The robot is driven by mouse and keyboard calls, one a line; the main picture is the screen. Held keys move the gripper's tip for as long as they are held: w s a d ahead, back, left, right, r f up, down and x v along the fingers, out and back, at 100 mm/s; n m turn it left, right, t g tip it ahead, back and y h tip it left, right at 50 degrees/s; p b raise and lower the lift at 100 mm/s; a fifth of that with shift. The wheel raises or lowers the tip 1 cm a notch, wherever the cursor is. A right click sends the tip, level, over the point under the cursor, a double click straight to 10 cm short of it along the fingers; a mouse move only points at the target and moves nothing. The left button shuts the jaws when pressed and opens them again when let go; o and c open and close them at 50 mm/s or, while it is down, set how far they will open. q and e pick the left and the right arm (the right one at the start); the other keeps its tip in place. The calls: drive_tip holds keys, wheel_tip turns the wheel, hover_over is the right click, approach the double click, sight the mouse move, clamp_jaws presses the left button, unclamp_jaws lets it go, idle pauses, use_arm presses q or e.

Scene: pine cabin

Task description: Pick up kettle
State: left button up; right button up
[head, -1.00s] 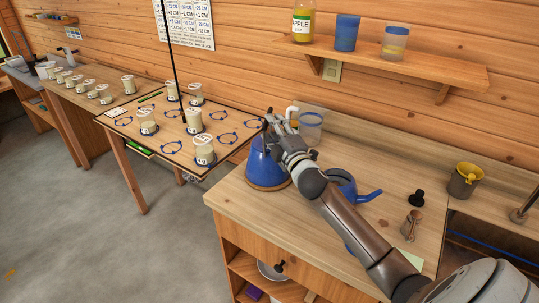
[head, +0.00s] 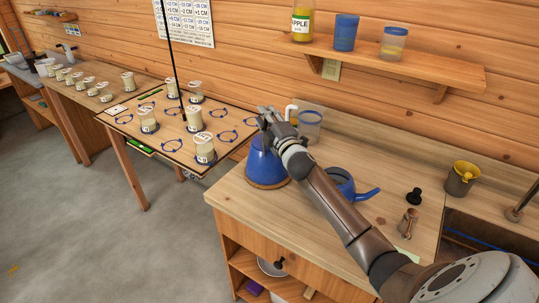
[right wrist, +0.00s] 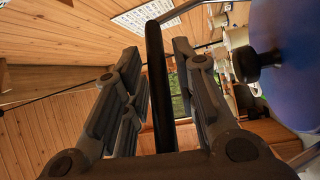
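The blue cone-shaped kettle (head: 266,166) stands upright on the near left corner of the wooden counter. My right gripper (head: 268,119) is at the top of it, and hides part of its upper end. In the right wrist view the kettle's blue body (right wrist: 292,60) fills the right edge, with a black lid knob (right wrist: 250,66). Its black handle bar (right wrist: 158,85) runs between the two fingers of my right gripper (right wrist: 158,70). The fingers are spread, with gaps showing beside the bar. My left gripper is out of view.
A blue pot (head: 342,184) is behind my right forearm, and a clear blue cup (head: 310,128) stands behind the kettle. A black stopper (head: 413,197) and a grey cup (head: 462,178) are further right. A table with several jars (head: 205,148) is at the left.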

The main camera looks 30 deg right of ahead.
clamp_jaws()
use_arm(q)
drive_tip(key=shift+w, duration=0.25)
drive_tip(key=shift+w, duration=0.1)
use_arm(e)
drive_tip(key=shift+r, duration=0.25)
